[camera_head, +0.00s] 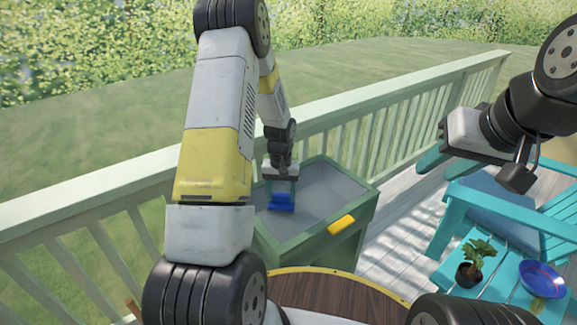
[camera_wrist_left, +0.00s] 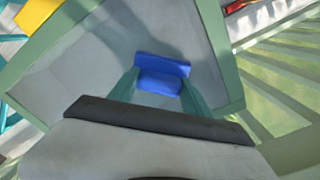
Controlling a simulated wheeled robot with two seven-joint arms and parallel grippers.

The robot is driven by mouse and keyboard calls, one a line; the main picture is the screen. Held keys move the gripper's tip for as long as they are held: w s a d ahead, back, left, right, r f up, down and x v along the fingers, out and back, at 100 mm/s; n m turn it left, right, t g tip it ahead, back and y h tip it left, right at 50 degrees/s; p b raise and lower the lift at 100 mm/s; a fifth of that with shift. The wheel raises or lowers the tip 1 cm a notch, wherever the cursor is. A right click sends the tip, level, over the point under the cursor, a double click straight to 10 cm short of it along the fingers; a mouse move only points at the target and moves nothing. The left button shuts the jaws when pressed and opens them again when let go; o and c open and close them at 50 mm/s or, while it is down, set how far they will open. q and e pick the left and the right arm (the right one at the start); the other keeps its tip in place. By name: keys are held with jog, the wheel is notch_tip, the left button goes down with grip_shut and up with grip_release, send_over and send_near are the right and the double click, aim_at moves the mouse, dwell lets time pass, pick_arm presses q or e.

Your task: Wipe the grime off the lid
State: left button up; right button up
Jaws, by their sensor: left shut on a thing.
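The lid (camera_head: 325,188) is the grey top panel of a green box, framed by a green rim. Its grey surface also shows in the left wrist view (camera_wrist_left: 90,65), with darker patches that may be shadow or grime. My left gripper (camera_head: 281,191) is over the left part of the lid, pointing down, shut on a blue block-like wiper (camera_head: 281,204). The wiper shows between the fingertips in the left wrist view (camera_wrist_left: 162,72). It appears to be at the lid surface, but I cannot tell if it touches. My right gripper (camera_head: 490,150) is at the right, away from the lid; its fingers are unclear.
A yellow item (camera_head: 342,225) is at the box's front rim. A pale green railing (camera_head: 130,205) runs behind the box.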

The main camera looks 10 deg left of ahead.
aim_at(283, 193)
pick_arm(q)
jog(key=shift+w+d+r, duration=0.1)
jog(key=shift+w+r, duration=0.1)
jog(key=shift+r, duration=0.85)
jog(key=shift+s+r, duration=0.1)
jog(key=shift+r, duration=2.8)
jog(key=shift+d, duration=0.1)
